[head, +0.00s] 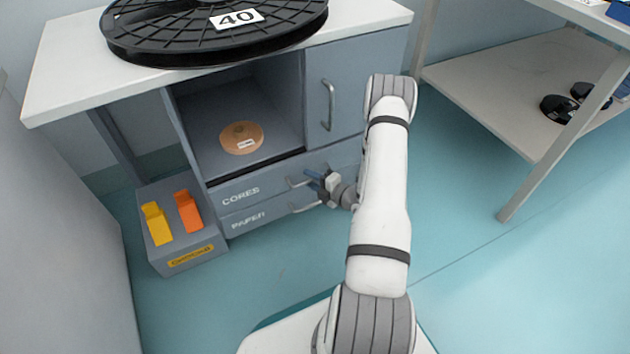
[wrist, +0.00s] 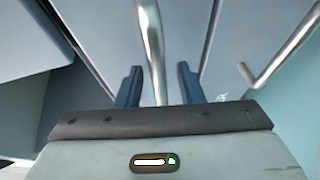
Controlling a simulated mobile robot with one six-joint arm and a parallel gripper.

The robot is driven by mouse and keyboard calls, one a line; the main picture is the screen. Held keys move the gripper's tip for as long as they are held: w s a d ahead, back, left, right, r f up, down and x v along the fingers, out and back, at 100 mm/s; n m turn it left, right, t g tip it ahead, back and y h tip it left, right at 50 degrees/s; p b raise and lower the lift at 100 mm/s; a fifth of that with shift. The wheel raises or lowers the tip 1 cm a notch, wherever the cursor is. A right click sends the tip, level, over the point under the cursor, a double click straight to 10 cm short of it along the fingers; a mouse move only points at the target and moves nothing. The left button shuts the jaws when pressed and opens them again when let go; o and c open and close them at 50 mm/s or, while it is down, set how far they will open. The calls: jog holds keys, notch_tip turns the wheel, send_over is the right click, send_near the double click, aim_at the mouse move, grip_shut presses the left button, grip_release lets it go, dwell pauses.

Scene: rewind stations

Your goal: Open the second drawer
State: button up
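Two grey drawers sit one above the other in the cabinet: the upper is marked CORES (head: 240,193) and the lower PAPER (head: 248,220). Both look shut. Each has a metal bar handle. My gripper (head: 314,181) is at the upper drawer's handle (head: 294,182), just above the lower handle (head: 304,208). In the wrist view my gripper (wrist: 159,80) is open, and a handle bar (wrist: 151,40) runs between its two blue fingers, with gaps on both sides. Another handle (wrist: 277,58) lies to the right, outside the fingers.
Above the drawers are an open bay holding a tan disc (head: 241,138) and a door with a handle (head: 328,105). A black reel marked 40 (head: 200,35) lies on top. A grey box (head: 172,256) with yellow and orange pieces stands left. Floor in front is clear; a shelf (head: 500,85) stands right.

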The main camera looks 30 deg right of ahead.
jog(key=shift+c, duration=0.3)
grip_shut()
